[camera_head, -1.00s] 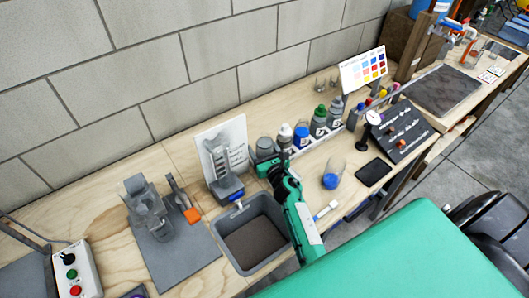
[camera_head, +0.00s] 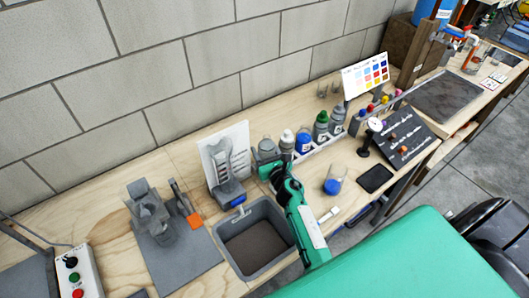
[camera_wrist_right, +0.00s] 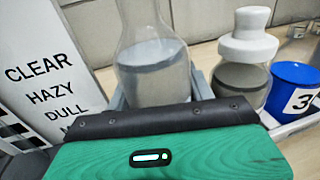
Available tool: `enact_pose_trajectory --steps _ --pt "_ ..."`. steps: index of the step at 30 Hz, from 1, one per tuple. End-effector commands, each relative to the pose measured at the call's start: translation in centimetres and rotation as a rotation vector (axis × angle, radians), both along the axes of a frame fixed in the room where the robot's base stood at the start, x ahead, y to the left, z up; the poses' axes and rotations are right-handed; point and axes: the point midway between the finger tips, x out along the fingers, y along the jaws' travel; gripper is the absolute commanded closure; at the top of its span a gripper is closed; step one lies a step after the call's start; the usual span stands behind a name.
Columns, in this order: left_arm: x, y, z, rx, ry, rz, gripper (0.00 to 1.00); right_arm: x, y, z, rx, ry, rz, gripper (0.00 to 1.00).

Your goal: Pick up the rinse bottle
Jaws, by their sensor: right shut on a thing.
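A clear bottle with grey-tinted liquid and a narrowing neck, which I take to be the rinse bottle (camera_wrist_right: 150,68), stands between my right gripper's (camera_wrist_right: 160,94) grey fingers in the right wrist view. The fingers are shut on its sides. Its top is cut off by the frame and its base is hidden behind the green gripper body. In the head view the bottle (camera_head: 267,147) is just beyond my right gripper (camera_head: 267,165), left of the white-capped bottle. I cannot tell whether its base touches the bench. My left gripper is not in view.
A white-capped bottle (camera_wrist_right: 243,62) and a blue cup (camera_wrist_right: 293,90) marked 3 stand close on the right. A white chart (camera_wrist_right: 45,80) stands on the left. A grey basin (camera_head: 225,257) lies in front, and a blue-filled beaker (camera_head: 333,184) stands to the right.

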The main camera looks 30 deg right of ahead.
Motion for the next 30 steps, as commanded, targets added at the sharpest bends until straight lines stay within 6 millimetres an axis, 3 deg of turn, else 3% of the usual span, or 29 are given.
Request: enact_pose_trajectory --steps 21,30 --pt "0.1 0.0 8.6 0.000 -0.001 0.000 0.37 0.0 0.0 13.2 -0.004 -0.004 0.003 0.80" --pt "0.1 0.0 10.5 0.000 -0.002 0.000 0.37 0.0 0.0 18.8 -0.004 -0.005 0.004 0.80"
